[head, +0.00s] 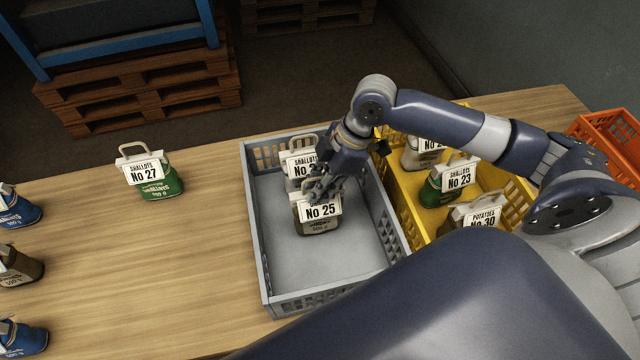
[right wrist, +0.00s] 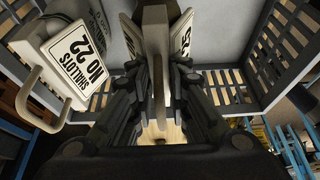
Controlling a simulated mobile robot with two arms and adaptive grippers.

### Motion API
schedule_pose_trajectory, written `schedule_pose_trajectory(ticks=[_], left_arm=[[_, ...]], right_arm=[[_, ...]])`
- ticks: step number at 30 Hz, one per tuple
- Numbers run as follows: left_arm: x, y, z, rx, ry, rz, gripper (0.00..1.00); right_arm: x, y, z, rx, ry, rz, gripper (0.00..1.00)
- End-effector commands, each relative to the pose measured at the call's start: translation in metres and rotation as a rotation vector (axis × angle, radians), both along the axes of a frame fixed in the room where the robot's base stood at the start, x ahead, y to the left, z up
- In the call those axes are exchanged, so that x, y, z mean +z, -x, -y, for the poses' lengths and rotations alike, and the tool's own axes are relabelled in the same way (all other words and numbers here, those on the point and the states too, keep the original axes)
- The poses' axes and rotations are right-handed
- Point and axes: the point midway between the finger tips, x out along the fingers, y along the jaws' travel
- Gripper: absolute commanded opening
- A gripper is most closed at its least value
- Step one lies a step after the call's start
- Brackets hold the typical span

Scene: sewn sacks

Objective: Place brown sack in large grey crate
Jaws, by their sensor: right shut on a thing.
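The large grey crate (head: 386,268) stands on the wooden table in the middle of the head view. My right gripper (head: 325,190) reaches down into it, shut on the upper part of the brown sack (head: 318,228) with the label No 25. The sack is upright inside the crate; I cannot tell if its base touches the floor. In the right wrist view the held sack (right wrist: 166,18) is between the fingers. A second sack (head: 291,184), labelled Shallots No 22 in the right wrist view (right wrist: 40,50), stands just behind it in the crate. My left gripper is out of view.
A yellow crate (head: 405,192) with several sacks adjoins the grey crate on the right. An orange crate (head: 612,138) is at far right. A green sack (head: 160,184) stands left on the table (head: 160,265). More sacks line the left edge. The grey crate's front is bare.

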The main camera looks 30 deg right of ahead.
Motion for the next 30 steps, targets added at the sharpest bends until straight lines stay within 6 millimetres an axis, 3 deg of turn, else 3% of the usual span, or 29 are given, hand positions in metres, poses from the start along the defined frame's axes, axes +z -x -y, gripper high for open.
schedule_pose_trajectory(ticks=[4, 5, 7, 20, 30], left_arm=[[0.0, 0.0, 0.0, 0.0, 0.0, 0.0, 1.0], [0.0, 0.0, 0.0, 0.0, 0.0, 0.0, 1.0], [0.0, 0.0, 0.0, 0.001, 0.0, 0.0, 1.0], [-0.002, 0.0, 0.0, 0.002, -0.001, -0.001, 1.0], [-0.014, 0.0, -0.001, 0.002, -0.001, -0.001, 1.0]], right_arm=[[-0.001, 0.0, 0.0, 0.0, -0.002, 0.001, 0.0], [-0.002, 0.0, 0.0, 0.0, 0.0, -0.001, 0.21], [-0.002, 0.0, 0.0, 0.0, 0.0, -0.001, 0.36], [0.005, 0.0, 0.002, -0.001, 0.002, 0.002, 0.36], [0.065, 0.006, 0.027, -0.002, 0.003, 0.005, 0.36]])
